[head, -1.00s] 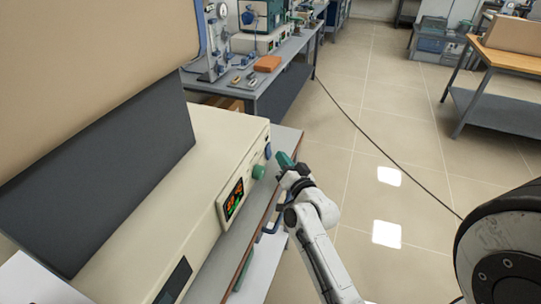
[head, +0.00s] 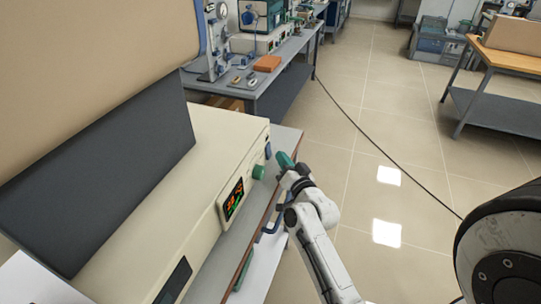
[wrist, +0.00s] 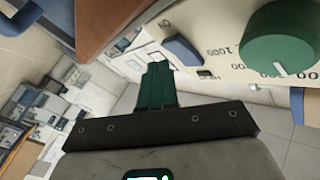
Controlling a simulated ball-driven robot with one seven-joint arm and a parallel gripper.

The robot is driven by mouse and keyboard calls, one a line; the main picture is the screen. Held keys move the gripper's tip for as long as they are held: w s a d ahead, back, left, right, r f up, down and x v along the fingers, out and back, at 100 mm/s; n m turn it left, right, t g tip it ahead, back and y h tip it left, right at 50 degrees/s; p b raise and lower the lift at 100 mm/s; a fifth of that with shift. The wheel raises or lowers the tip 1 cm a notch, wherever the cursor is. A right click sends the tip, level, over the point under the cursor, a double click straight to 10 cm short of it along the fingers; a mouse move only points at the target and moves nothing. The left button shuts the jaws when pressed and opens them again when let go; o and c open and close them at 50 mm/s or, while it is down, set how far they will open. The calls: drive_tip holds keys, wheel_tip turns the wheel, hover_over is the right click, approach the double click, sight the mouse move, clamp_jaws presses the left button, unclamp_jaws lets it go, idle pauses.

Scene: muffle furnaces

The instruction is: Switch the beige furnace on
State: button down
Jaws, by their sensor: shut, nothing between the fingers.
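The beige furnace (head: 215,165) stands at the left in the head view, its control panel facing right. The panel has a lit display (head: 233,199) with red and green characters, a green knob (head: 259,172) and a blue switch (head: 268,151). The wrist view shows the blue switch (wrist: 183,52) and the green knob (wrist: 280,42) with its printed scale close up. My gripper (head: 283,160) has green fingers, shut and empty, just right of the switch and knob. In the wrist view the fingertips (wrist: 158,68) are beside the switch; I cannot tell whether they touch it.
A grey bench (head: 272,84) with lab equipment and an orange block (head: 267,63) stands behind. A wood-topped table (head: 510,62) is at the right. A black cable (head: 385,157) crosses the otherwise open tiled floor.

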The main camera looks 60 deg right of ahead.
drive_tip(key=shift+w, duration=0.15)
drive_tip(key=shift+w+r+p, duration=0.1)
drive_tip(key=shift+p, duration=0.3)
drive_tip(key=shift+w, duration=0.2)
